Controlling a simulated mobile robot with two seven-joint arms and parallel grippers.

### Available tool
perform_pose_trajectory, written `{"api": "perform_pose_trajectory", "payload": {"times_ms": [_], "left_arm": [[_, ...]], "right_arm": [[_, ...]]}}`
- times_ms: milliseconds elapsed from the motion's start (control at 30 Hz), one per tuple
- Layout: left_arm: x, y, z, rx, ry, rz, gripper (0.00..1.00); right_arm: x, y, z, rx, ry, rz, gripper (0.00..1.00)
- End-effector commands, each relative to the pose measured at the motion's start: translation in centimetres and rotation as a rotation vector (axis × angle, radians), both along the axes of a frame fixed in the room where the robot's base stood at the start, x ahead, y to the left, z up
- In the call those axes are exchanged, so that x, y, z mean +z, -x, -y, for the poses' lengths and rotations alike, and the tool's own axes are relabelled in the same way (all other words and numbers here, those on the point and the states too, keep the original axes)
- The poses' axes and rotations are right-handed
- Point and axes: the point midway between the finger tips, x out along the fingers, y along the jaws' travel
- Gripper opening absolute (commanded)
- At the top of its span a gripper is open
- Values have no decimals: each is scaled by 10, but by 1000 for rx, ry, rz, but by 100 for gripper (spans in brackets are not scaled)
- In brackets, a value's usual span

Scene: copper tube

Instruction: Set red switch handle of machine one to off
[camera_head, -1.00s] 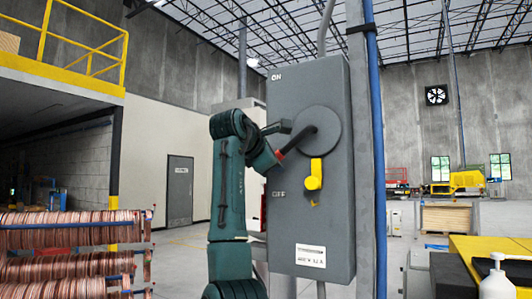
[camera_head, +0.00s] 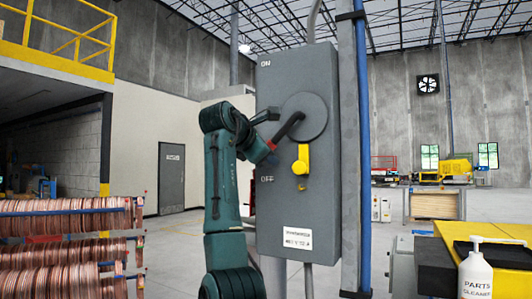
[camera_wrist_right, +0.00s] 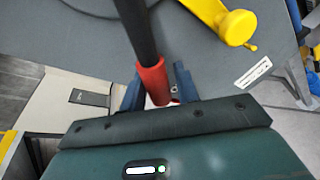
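The grey switch box (camera_head: 285,205) stands upright in the middle of the head view, marked ON at its top and OFF lower down. Its lever, the switch handle (camera_head: 288,130), runs from a round hub down and left to a red tip. The red grip (camera_wrist_right: 153,84) shows large in the right wrist view. My right gripper (camera_wrist_right: 160,92) is at this grip, with a finger on either side of it. The upper finger stands clear of the handle in the head view, so the gripper looks open around the grip. My left gripper is out of view.
A yellow knob (camera_head: 302,160) sits on the box just right of the handle; it also shows in the wrist view (camera_wrist_right: 228,20). A post with a blue pipe (camera_head: 362,150) stands beside the box. Copper coils (camera_head: 62,222) are at left. A bottle (camera_head: 475,275) stands at lower right.

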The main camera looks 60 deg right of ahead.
Motion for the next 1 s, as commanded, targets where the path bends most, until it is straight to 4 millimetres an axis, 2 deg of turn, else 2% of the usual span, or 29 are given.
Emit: {"api": "perform_pose_trajectory", "payload": {"times_ms": [167,467,567,1000], "left_arm": [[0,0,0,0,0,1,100],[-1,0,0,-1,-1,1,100],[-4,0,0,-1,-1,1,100],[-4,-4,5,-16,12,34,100]], "right_arm": [[1,0,0,1,2,4,45],[3,0,-4,3,4,7,45],[5,0,-15,5,6,7,45],[30,7,-104,4,4,7,45]]}}
